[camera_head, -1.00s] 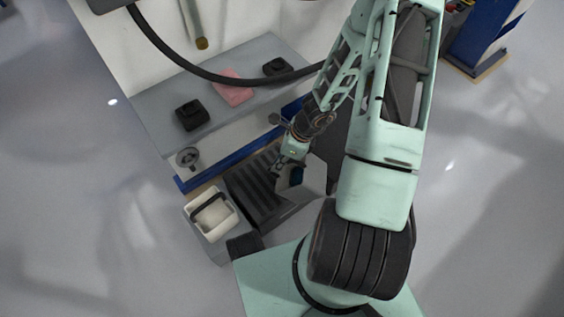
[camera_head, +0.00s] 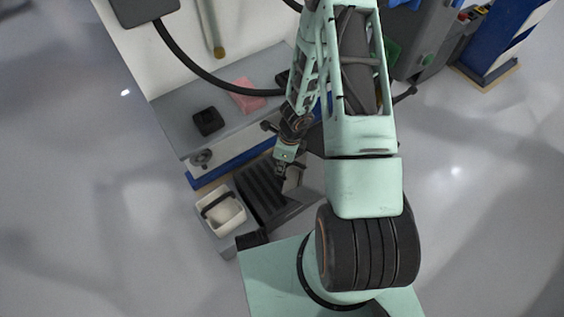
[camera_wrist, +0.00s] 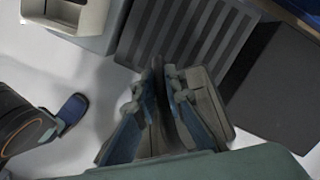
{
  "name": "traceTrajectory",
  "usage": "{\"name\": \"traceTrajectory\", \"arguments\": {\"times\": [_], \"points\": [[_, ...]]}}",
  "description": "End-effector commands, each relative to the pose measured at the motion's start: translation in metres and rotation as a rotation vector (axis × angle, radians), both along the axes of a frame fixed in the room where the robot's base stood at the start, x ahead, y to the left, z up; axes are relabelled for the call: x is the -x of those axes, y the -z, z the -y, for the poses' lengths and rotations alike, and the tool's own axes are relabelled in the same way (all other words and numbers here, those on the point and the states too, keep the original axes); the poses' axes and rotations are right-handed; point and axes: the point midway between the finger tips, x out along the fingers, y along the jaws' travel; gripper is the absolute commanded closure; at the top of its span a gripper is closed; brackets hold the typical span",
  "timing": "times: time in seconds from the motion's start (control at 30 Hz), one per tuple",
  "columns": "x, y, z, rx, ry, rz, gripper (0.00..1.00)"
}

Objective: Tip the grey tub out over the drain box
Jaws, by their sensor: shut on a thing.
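The drain box (camera_head: 262,192) is dark with a ribbed grate on top; it also shows at the top of the wrist view (camera_wrist: 190,32). My gripper (camera_head: 281,172) is over the right part of the drain box in the head view. The grey tub (camera_head: 298,184) is at my gripper, partly hidden, and appears tilted. In the wrist view the blue-padded fingers (camera_wrist: 158,85) are shut on it, with a grey-brown part (camera_wrist: 215,108) showing to the right. I cannot see inside the tub.
A cream bin (camera_head: 229,218) with a dark handle stands left of the drain box. Behind is a grey shelf (camera_head: 180,135) holding a black block (camera_head: 208,121) and a pink cloth-like item (camera_head: 247,96). A dark hose (camera_head: 185,62) hangs above it. Open floor lies left.

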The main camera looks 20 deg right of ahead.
Motion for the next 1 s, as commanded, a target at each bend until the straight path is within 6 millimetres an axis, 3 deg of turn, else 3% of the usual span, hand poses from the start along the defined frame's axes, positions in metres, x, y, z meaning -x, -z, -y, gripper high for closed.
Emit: {"name": "traceTrajectory", "arguments": {"times": [1.0], "points": [[-0.0039,0.0005,-0.0084,0.094,-0.001,-0.048,1.00]]}}
